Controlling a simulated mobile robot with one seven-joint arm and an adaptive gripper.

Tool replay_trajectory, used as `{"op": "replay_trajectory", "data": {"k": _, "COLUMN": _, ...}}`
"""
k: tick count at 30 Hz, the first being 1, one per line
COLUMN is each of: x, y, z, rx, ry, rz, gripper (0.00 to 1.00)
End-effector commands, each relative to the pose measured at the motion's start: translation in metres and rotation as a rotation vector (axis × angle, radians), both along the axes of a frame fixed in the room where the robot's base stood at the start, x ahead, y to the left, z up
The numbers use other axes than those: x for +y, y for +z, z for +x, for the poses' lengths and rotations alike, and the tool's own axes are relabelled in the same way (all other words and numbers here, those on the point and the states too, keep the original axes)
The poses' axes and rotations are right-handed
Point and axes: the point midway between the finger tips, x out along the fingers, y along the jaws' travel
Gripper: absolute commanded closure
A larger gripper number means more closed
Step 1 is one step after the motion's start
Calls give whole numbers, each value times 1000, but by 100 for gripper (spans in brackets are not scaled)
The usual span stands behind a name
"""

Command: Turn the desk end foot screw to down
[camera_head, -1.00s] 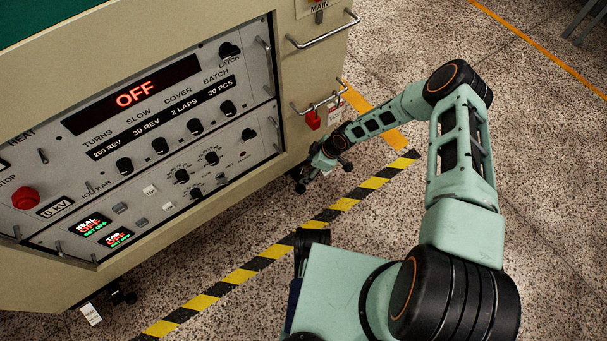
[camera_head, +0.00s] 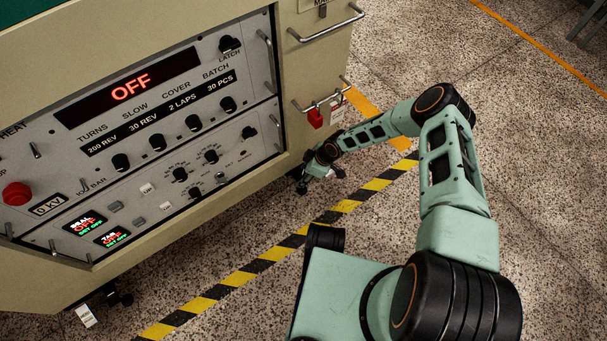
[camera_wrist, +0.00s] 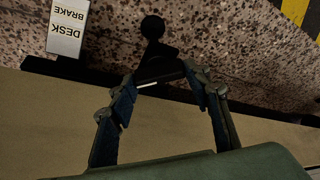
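The wrist view shows a black foot part with a round knob (camera_wrist: 152,28) sticking out over the floor from under the desk's edge. A white tag reading "DESK BRAKE" (camera_wrist: 68,28), upside down, is left of it. My gripper (camera_wrist: 160,77) has its two fingers apart, one on each side of the black part's near end. I cannot tell whether the pads touch it. In the head view my gripper (camera_head: 316,176) is low at the desk's right bottom corner, and the foot there is mostly hidden behind it. The desk (camera_head: 262,172) has a front panel reading OFF.
A second black foot (camera_head: 122,298) with a white tag (camera_head: 86,317) is at the desk's lower left. A red padlock (camera_head: 315,118) hangs from a rail above my gripper. Yellow-black tape (camera_head: 240,277) crosses the speckled floor, which is open to the right.

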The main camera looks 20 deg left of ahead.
Motion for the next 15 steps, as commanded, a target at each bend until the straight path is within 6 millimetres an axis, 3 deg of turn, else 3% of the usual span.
{"op": "replay_trajectory", "data": {"k": 4, "x": 0, "y": 0, "z": 0, "rx": 0, "ry": 1, "rz": 0, "gripper": 80}}
{"op": "replay_trajectory", "data": {"k": 15, "x": 0, "y": 5, "z": -1, "rx": -3, "ry": -59, "rz": -2, "gripper": 80}}
